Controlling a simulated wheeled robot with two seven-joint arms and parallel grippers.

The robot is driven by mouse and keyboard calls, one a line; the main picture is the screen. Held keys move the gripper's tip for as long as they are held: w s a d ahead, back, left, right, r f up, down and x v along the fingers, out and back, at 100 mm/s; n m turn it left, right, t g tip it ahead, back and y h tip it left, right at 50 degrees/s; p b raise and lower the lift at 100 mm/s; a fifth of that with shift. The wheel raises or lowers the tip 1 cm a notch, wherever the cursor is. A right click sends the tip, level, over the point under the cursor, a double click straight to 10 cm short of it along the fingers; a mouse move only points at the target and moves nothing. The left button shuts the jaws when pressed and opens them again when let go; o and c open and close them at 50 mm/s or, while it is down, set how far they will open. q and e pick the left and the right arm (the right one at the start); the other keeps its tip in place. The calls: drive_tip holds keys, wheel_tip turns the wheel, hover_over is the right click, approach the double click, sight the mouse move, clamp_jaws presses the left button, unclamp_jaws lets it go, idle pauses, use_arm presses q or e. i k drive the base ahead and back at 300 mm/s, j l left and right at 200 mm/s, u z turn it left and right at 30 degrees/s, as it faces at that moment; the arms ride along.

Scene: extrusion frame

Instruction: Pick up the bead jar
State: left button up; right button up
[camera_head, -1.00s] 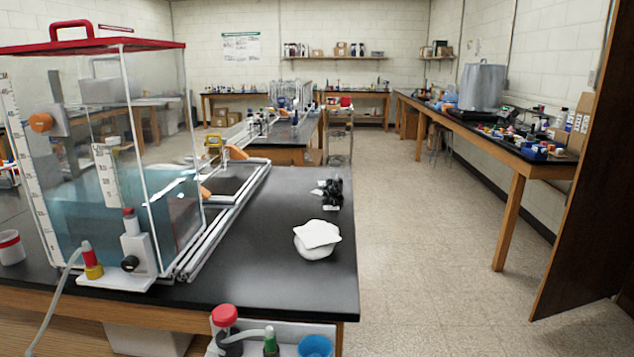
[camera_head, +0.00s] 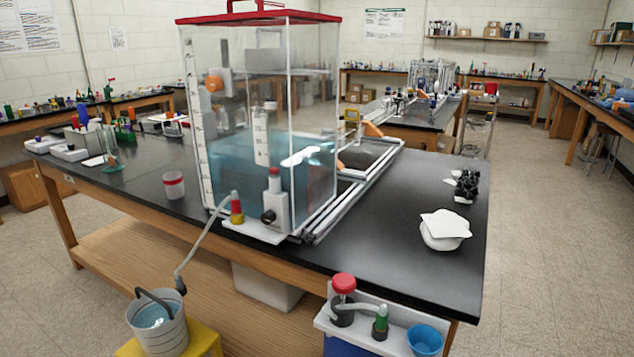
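I cannot tell for certain which thing is the bead jar. A small white jar with a red band near its top (camera_head: 173,186) stands upright on the black bench top, left of the large water tank. A clear jar with a red lid and dark contents (camera_head: 343,298) stands on a white shelf at the bench's front edge. A hose or tube runs beside it, and a green-topped bottle (camera_head: 380,322) stands to its right. Neither of my grippers is in view.
The red-lidded clear tank (camera_head: 265,120) stands mid-bench with metal rails beside it. A white bowl-like item (camera_head: 444,232) and a black item (camera_head: 467,184) lie on the right. A blue cup (camera_head: 425,340) is on the shelf. A bucket of water (camera_head: 158,325) stands on a yellow stool.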

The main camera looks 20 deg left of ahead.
sight(172, 181)
drive_tip(key=u, duration=1.85)
drive_tip(key=i+j+z, duration=0.1)
drive_tip(key=i+j, duration=0.1)
